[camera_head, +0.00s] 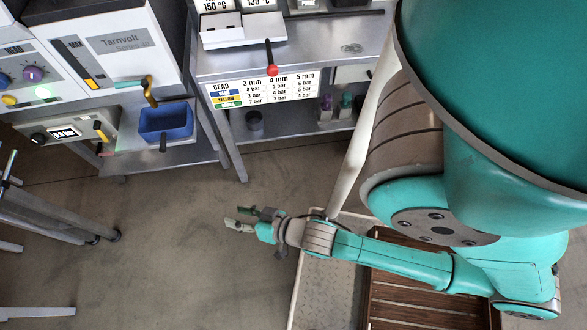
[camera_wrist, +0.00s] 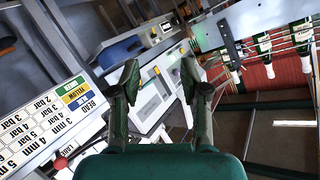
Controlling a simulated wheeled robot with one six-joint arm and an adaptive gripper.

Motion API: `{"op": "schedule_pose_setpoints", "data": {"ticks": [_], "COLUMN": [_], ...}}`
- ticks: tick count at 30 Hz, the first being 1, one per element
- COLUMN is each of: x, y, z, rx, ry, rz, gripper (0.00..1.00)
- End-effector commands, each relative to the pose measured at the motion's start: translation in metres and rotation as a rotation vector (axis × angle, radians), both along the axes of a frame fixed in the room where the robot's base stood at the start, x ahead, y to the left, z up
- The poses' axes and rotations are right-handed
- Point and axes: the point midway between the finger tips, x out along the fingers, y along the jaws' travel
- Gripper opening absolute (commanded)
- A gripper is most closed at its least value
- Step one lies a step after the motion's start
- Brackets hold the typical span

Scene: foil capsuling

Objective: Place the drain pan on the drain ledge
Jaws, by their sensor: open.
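The drain pan, a blue open box (camera_head: 166,119) with a dark handle at its front, shows at the left in the head view. It appears to rest at the metal drain ledge (camera_head: 128,139) below the white machine; I cannot tell whether it is fully seated. My gripper (camera_head: 234,217) is well below and to the right of the pan in the head view, over open floor, apart from everything. In the wrist view my gripper's two fingers (camera_wrist: 160,74) are spread with nothing between them. A blue shape (camera_wrist: 119,49) lies beyond them; I cannot tell whether it is the pan.
A steel bench (camera_head: 300,58) with a red-knobbed lever (camera_head: 271,70) stands to the right. A table frame (camera_head: 50,218) is at far left. Floor between is clear.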

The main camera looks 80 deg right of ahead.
Motion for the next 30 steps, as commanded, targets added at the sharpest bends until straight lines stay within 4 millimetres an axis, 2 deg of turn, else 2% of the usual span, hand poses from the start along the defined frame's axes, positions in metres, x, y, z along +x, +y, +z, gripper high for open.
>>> {"op": "schedule_pose_setpoints", "data": {"ticks": [1,6,9,13,19,30], "x": [-0.02,-0.073,-0.1,-0.127,-0.147,-0.149], "y": [0.008,0.026,0.033,0.039,0.041,0.041], "z": [0.007,0.04,0.063,0.091,0.118,0.121], "rx": [-0.037,-0.187,-0.276,-0.377,-0.471,-0.486], "ry": [0.007,-0.001,-0.008,-0.02,-0.034,-0.036], "rz": [0.036,0.147,0.205,0.26,0.303,0.309], "gripper": [0.45,0.45,0.45,0.45,0.45,0.45]}}
